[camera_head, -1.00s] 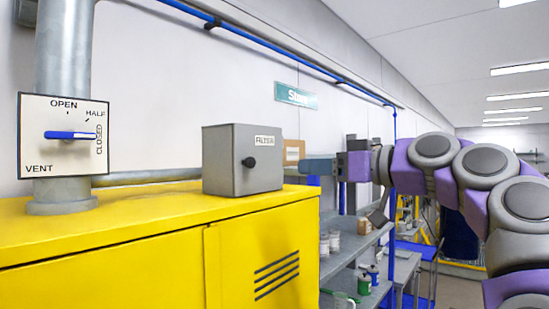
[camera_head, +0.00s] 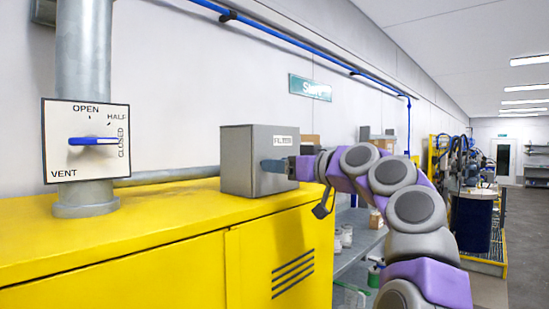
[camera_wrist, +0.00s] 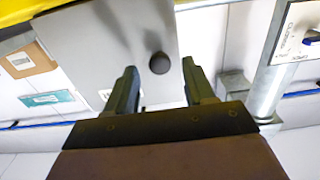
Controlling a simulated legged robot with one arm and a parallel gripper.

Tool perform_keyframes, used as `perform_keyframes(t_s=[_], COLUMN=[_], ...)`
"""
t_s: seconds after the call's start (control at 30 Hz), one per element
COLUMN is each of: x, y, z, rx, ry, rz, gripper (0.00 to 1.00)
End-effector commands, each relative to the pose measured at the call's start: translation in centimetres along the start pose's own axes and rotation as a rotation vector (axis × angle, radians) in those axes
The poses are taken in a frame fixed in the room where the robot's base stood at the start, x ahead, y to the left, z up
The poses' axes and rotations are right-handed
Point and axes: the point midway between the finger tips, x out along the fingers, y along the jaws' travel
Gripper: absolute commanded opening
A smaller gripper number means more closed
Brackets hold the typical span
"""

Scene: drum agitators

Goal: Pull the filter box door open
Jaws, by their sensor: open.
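The grey filter box (camera_head: 238,160) stands on the yellow cabinet top. Its door (camera_head: 262,142) faces right and carries a small label (camera_head: 283,140). My gripper (camera_head: 264,167) is at the door face and hides the round knob in the head view. In the wrist view, which is turned over, the dark knob (camera_wrist: 159,63) lies between the two spread fingertips of my gripper (camera_wrist: 159,68), with gaps on both sides. The grey door (camera_wrist: 105,45) looks closed. I cannot tell how far the fingertips are from it.
The yellow cabinet (camera_head: 130,265) fills the lower left. A vent panel (camera_head: 60,155) with a blue lever and a vertical grey pipe (camera_head: 84,60) stand left of the box. Shelving with cans (camera_head: 346,235) is behind my arm. Open floor (camera_head: 530,240) lies at the far right.

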Motion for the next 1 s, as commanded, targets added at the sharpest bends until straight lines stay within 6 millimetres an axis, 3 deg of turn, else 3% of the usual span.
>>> perform_keyframes(t_s=[0.2, 0.57, 1.0], x=[1.8, 2.2, 2.5], y=[0.2, 0.3, 0.2], z=[-0.3, -0.1, 0.0], rx=[0.000, 0.002, 0.002], ry=[0.005, 0.005, 0.002], rz=[0.002, 0.002, 0.001], gripper=[0.54, 0.54, 0.13])
